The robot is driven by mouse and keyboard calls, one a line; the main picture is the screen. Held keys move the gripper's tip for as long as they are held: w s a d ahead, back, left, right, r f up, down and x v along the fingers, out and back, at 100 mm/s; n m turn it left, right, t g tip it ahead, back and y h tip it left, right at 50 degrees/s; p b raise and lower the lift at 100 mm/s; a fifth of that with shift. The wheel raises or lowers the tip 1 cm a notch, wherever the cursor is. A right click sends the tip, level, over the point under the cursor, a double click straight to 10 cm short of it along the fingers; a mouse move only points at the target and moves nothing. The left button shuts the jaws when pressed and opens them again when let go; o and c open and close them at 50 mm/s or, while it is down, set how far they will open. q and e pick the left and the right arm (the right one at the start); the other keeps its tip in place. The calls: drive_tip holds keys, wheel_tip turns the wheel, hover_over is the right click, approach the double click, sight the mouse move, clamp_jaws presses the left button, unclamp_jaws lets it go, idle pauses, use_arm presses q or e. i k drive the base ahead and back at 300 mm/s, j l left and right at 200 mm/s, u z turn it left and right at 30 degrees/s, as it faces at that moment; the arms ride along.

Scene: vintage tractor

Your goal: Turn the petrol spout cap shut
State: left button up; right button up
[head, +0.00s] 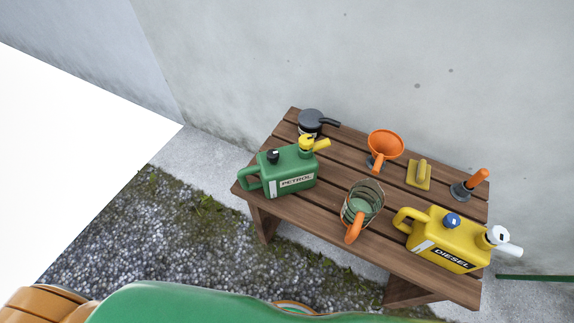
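The green petrol can (297,181), labelled PETROL, stands upright on the left part of the slatted wooden table (334,212). Its yellow spout cap (307,143) sits on top at the right, with a short yellow spout (321,144) pointing right. A black knob (273,156) is on the can's top left, and its handle is at the left end. I cannot tell from this view whether the spout cap is turned open or shut. Neither of my grippers shows in the head view.
A yellow diesel can (447,232) stands at the table's right end.

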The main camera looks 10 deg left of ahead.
sight(306, 141)
drive_tip(key=l, duration=0.55)
drive_tip(key=k+l, duration=0.15)
drive_tip(key=l, duration=0.95)
drive_tip(key=k+l+u, duration=0.1)
drive_tip(key=l, duration=0.45)
